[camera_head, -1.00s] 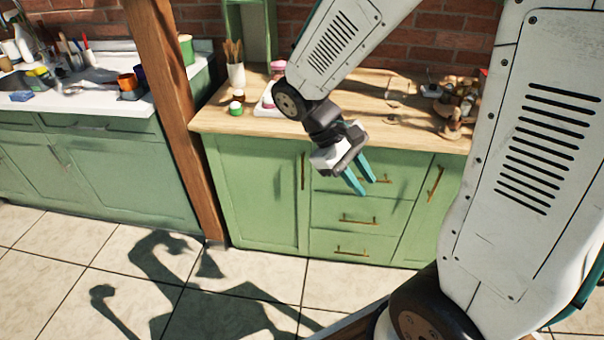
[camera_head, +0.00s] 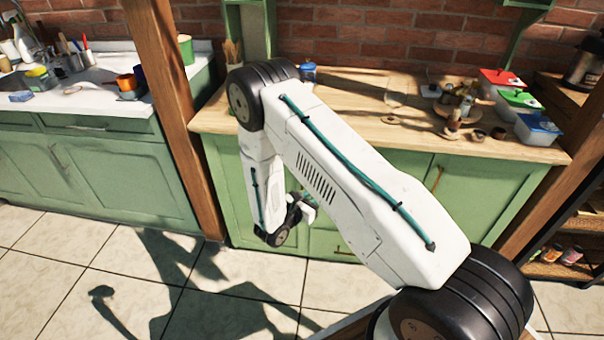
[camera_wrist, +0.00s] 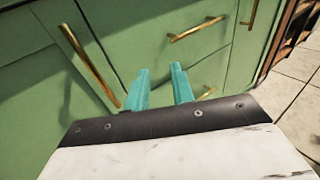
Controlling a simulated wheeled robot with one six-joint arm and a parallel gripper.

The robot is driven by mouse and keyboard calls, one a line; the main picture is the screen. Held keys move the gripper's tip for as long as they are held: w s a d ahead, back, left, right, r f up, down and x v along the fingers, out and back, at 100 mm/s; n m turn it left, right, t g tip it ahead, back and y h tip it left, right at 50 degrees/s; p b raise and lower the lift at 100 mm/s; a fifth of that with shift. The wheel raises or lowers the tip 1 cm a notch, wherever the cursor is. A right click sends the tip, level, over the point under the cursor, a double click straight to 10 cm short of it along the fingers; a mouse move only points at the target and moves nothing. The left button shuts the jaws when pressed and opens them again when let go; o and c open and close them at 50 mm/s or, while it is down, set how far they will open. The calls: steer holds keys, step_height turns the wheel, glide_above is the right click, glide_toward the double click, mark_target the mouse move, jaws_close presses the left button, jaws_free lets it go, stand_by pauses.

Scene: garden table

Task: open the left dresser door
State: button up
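The dresser's green left door (camera_head: 226,192) is mostly behind my arm in the head view and looks shut. In the wrist view the left door (camera_wrist: 38,100) fills the left side, and its long brass handle (camera_wrist: 90,66) runs diagonally. My gripper (camera_wrist: 159,70) is open, with two teal fingers apart and nothing seen between them. The fingers are to the right of the door handle and apart from it in the picture, in front of the drawers. The depth between fingers and handle is hard to tell.
Drawers with brass handles (camera_wrist: 197,28) are beside the left door, and the right door (camera_head: 485,190) is beyond them. The wooden dresser top (camera_head: 350,100) holds lidded containers (camera_head: 538,128). A wooden post (camera_head: 170,110) stands left of the dresser. Tiled floor in front is clear.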

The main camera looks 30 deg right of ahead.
step_height(320, 180, down, 2)
steer(key=w+a+n+t+y, duration=0.1)
steer(key=w+a+n+t, duration=0.1)
steer(key=w, duration=0.1)
steer(key=r+n+t+y, duration=0.1)
steer(key=n+t+y, duration=0.1)
steer(key=t, duration=0.2)
glide_above(302, 189)
steer(key=shift+w+d+r, duration=0.1)
steer(key=shift+w+d, duration=0.05)
steer(key=shift+w, duration=0.1)
steer(key=shift+c, duration=0.2)
jaws_close()
